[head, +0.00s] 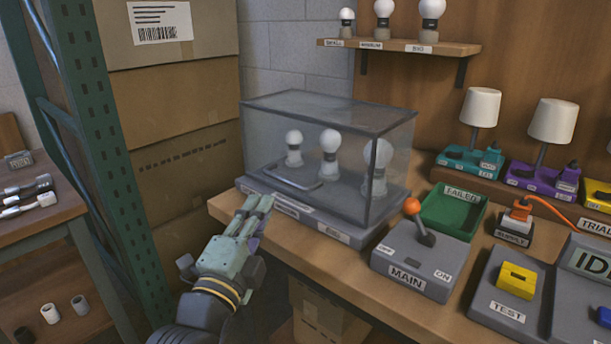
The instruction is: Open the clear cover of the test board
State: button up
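The clear cover (335,112) is a see-through box with dark edges. It sits closed over the grey test board (333,235) on the workbench. Three white bulbs, left (293,141), middle (330,141) and right (380,153), stand on the board under it. A grey bar like a handle (292,183) shows low at the cover's front. My gripper (260,201) reaches in from below, its fingertips by the board's front left edge, below and left of the bar. It appears to hold nothing. Its finger gap is too small to judge, and I cannot tell whether it touches the board.
A MAIN switch box (408,278) with an orange-knobbed lever and a green FAILED tray (452,213) stand right of the cover. A bulb shelf (400,48) hangs behind. Cardboard boxes (180,110) and a green rack post (105,150) stand left. Lamps are at the right.

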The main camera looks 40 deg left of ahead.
aim_at(284, 180)
jog(key=shift+m+h, duration=0.4)
jog(key=p+x, duration=0.1)
jog(key=x, duration=0.2)
jog(key=p+x, duration=0.1)
jog(key=x, duration=0.2)
jog(key=p+x, duration=0.1)
jog(key=x, duration=0.3)
jog(key=shift+w+d+f, duration=0.15)
jog(key=shift+d+f, duration=0.05)
jog(key=shift+f, duration=0.1)
jog(key=shift+w+a, duration=0.1)
jog(key=shift+w, duration=0.35)
grip_shut()
